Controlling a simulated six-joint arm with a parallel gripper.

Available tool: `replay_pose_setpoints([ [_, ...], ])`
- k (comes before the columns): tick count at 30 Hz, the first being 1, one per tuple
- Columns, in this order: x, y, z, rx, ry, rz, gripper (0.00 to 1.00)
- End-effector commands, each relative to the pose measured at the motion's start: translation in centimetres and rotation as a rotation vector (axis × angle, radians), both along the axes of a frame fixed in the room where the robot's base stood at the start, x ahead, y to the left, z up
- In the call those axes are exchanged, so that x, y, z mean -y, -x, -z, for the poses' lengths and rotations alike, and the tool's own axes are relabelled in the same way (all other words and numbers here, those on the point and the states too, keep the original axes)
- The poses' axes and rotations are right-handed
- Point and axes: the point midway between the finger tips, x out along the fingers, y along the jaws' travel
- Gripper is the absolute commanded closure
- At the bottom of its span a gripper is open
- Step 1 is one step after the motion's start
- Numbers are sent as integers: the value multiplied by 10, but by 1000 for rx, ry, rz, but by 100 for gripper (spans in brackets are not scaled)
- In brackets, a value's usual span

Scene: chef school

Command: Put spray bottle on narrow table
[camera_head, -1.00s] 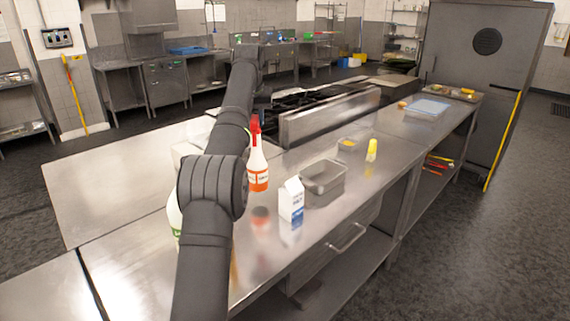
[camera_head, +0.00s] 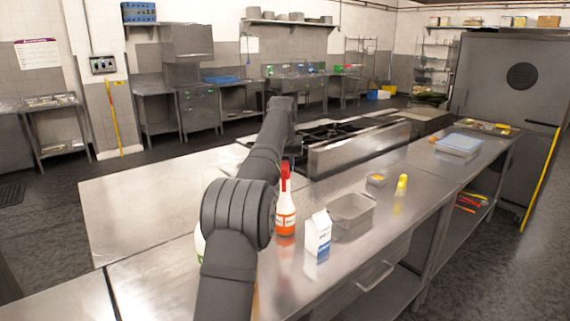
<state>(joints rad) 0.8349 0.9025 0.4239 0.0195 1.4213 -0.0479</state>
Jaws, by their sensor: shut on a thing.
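The spray bottle (camera_head: 285,214), white with a red top and an orange label, is upright over the steel worktop right of my arm's elbow. My gripper (camera_head: 289,157) is at the bottle's red top, shut on it; the fingers are small, dark and partly hidden by my arm. The bottle's base is close above its reflection, and I cannot tell whether it touches the steel. Long steel tables run across the view: the near worktop (camera_head: 165,285) and one behind it to the left (camera_head: 135,205). I cannot tell which is the narrow table.
A milk carton (camera_head: 317,234) stands just right of the bottle, with a steel pan (camera_head: 350,214) beyond it. A yellow-topped bottle (camera_head: 401,186) and a small container (camera_head: 376,179) are farther right. A white-green item (camera_head: 200,243) is mostly behind my arm. A stove (camera_head: 340,135) stands behind.

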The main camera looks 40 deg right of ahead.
Motion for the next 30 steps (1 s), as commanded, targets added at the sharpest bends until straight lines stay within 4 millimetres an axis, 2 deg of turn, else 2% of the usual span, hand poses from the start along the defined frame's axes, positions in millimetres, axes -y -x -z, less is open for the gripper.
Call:
replay_pose_setpoints([
  [1,0,0,1,1,1,0,100],
  [2,0,0,1,0,0,0,69],
  [4,0,0,1,0,0,0,55],
  [5,0,0,1,0,0,0,53],
  [16,0,0,-5,1,1,0,53],
  [20,-6,6,-24,2,2,0,53],
  [30,-25,25,-89,1,2,-1,53],
])
